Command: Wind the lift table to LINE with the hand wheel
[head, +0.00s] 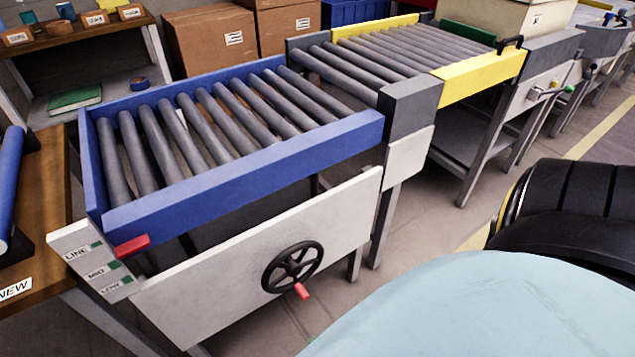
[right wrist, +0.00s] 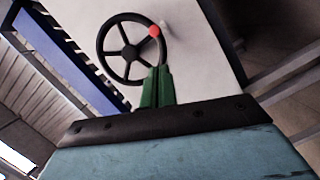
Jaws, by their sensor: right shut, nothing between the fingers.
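The black hand wheel (head: 292,267) is on the grey front panel of the blue lift table (head: 245,170). Its red knob (head: 302,290) is at the lower right of the rim. A red pointer (head: 131,245) at the table's left corner lies between the LINE and MID marks of the scale plate (head: 95,262). In the right wrist view my right gripper (right wrist: 157,72) is shut and empty, its green fingers overlapping the lower right of the wheel (right wrist: 130,50). The knob (right wrist: 155,31) is apart from the fingertips; whether they touch the rim is unclear. My left gripper is not in view.
A yellow-ended roller conveyor (head: 480,78) stands beyond the lift table, with a grey post (head: 410,100) between. A wooden bench (head: 45,195) with a blue roll (head: 10,185) is at the left. Cardboard boxes (head: 210,40) stand behind. Floor is free in front of the conveyor.

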